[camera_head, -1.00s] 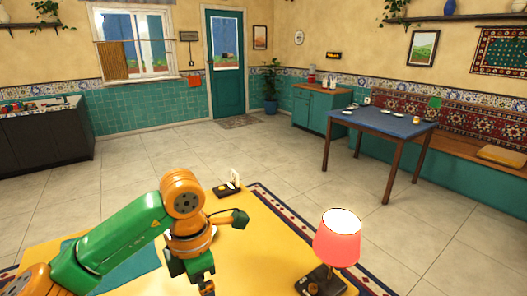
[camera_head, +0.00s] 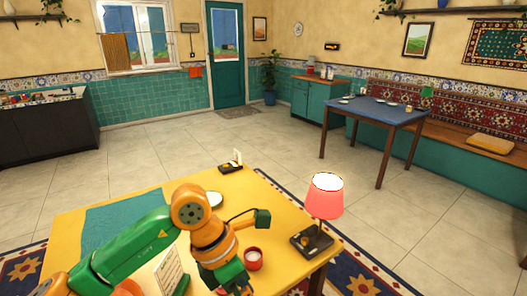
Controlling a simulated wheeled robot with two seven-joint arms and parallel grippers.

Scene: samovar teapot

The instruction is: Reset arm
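My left arm comes in from the lower left over the yellow table (camera_head: 293,217). It bends at an orange joint, and its orange and green wrist points down. My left gripper (camera_head: 240,288) is at the bottom edge of the picture, mostly hidden or cut off, so its fingers do not show clearly. I cannot tell whether it holds anything. My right arm and gripper are not in view.
On the yellow table are a teal cloth (camera_head: 122,217), a red cup (camera_head: 253,260) beside my wrist, a pale plate (camera_head: 215,199), a written card (camera_head: 170,270) and a red-shaded lamp (camera_head: 324,196). A blue table (camera_head: 385,113) stands farther back. The tiled floor between is clear.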

